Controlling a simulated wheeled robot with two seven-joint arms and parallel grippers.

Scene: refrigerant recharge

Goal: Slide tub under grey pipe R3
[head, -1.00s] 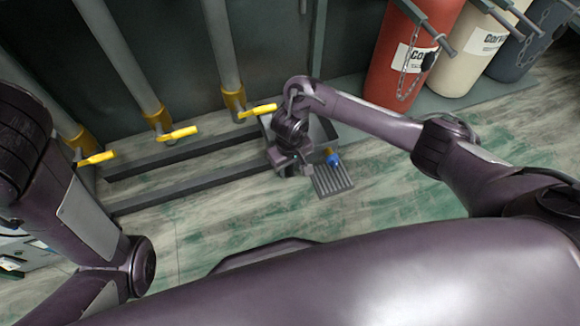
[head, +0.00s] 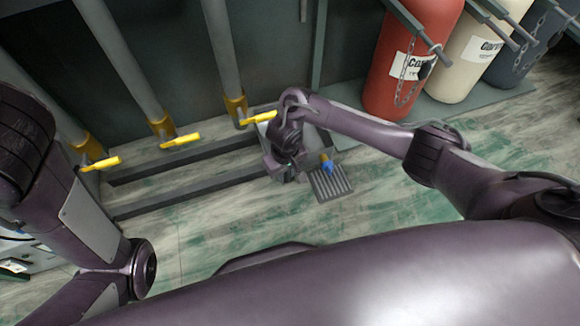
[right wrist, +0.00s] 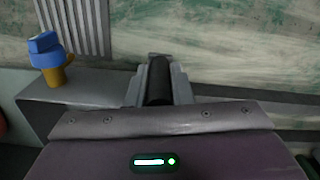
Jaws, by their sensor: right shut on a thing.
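The grey tub (head: 343,138) sits on the floor at the end of the low rails, largely hidden by my right arm. My right gripper (head: 284,174) is at the tub's near side, shut on the tub's dark handle. In the right wrist view, the handle (right wrist: 158,80) sits between the fingers and the tub's grey rim (right wrist: 78,94) shows at left. The rightmost grey pipe (head: 221,50) ends just above and left of the tub; I cannot read an R3 label. My left gripper is out of view.
Two more grey pipes (head: 118,60) stand to the left, with yellow valve handles (head: 181,140). Low dark rails (head: 190,190) run along the floor there. Red (head: 410,62), cream and dark cylinders stand at the upper right. The near floor is clear.

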